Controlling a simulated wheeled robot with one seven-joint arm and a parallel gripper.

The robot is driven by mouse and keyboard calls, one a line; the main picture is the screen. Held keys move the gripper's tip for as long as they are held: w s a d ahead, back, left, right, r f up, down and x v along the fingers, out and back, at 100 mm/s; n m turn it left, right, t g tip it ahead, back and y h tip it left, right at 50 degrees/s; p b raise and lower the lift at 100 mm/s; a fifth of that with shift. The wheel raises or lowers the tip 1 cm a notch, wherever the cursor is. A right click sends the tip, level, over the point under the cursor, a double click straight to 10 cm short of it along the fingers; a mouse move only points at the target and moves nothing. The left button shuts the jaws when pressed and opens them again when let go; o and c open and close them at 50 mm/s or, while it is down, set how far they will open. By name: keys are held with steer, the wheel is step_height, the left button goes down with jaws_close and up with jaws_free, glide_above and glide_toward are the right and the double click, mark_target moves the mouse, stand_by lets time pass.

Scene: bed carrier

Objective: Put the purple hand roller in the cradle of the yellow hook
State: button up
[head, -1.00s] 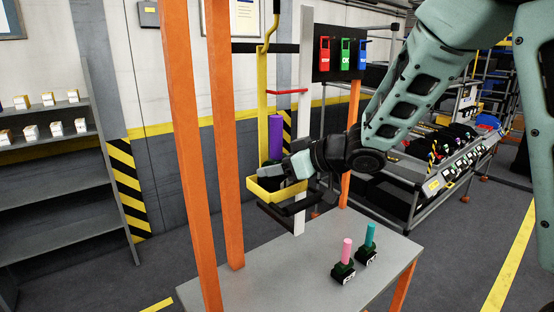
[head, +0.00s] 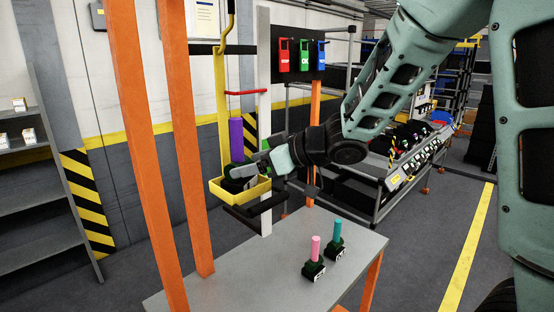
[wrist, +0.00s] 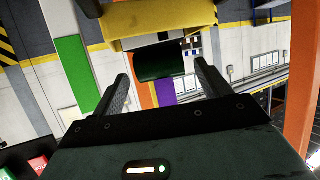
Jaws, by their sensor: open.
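The purple hand roller (head: 236,140) stands upright with its dark base in the yellow cradle (head: 262,190) of the yellow hook (head: 222,100). In the wrist view its purple handle (wrist: 165,92) and dark green base (wrist: 160,63) show between and just beyond the fingers, with the yellow cradle (wrist: 160,20) above them in the picture. My gripper (head: 246,171) is open at the cradle, its fingers pointing left at the roller's base. In the wrist view the two fingers (wrist: 161,75) are spread apart with a gap to the base. The fingers hide part of the base in the head view.
A pink roller (head: 315,248) and a teal roller (head: 337,236) stand on the grey table (head: 230,275). Orange posts (head: 150,150) rise at the left. A red arm (head: 246,92) and a panel with coloured tags (head: 302,55) are behind. A dark rack stands at right.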

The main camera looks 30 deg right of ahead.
steer(key=v, duration=0.8)
steer(key=shift+s, duration=0.1)
steer(key=shift+f, duration=0.1)
